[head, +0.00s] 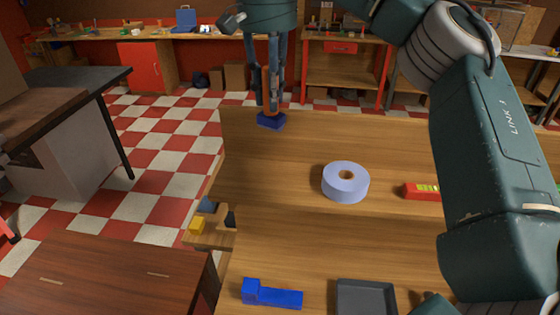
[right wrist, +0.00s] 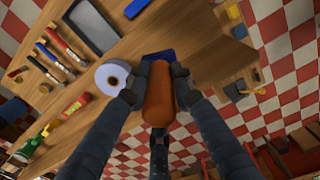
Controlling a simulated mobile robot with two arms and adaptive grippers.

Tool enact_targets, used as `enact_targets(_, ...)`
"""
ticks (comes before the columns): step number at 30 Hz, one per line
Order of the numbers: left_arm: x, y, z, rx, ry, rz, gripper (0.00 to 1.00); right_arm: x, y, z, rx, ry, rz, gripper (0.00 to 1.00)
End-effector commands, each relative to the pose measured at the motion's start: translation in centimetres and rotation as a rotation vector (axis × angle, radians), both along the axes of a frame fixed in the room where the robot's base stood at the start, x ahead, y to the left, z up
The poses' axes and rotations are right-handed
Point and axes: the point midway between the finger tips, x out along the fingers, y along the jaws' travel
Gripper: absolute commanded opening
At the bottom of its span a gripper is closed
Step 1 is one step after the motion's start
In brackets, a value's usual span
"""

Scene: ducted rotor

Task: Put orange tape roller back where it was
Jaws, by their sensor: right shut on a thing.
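The orange tape roller (right wrist: 158,100) is upright between the fingers of my right gripper (right wrist: 153,88) in the right wrist view. In the head view my right gripper (head: 270,101) points down over the far left corner of the wooden table, shut on the roller (head: 268,104), which is mostly hidden by the fingers. A blue piece (head: 271,120) shows right under it; it also shows behind the roller in the right wrist view (right wrist: 160,56). I cannot tell whether it is part of the roller or a separate thing. My left gripper is not in view.
On the table (head: 285,160) are a lavender tape roll (head: 345,186), a red level (head: 421,191), a blue tool (head: 272,294) and a grey tray (head: 365,297). A yellow block (head: 197,226) is at the left edge. Free wood lies between the gripper and the tape roll.

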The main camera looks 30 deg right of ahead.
Motion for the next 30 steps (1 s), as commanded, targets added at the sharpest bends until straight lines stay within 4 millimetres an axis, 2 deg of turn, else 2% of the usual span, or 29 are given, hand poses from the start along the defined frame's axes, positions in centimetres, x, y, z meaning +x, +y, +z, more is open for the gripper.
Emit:
enact_targets(1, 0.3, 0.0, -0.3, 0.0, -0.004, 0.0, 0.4, -0.1, -0.1, -1.9, 0.004, 0.005, 0.002, 0.0)
enact_targets(6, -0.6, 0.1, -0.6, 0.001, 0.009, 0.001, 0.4, -0.1, -0.1, -6.4, 0.001, 0.006, 0.002, 0.0)
enact_targets(12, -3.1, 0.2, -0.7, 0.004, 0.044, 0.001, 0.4, -0.1, 0.0, -10.4, 0.002, 0.002, 0.001, 0.0)
enact_targets(17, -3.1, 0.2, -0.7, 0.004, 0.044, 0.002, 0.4, -0.1, -0.1, -11.6, 0.001, -0.001, 0.0, 0.0)
enact_targets(24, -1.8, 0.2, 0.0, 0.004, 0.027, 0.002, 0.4, -0.2, -0.1, -14.5, 0.0, 0.003, 0.0, 0.0)
enact_targets(30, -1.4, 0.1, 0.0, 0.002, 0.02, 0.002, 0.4, -0.1, -0.1, -15.2, 0.0, -0.003, -0.001, 0.0)
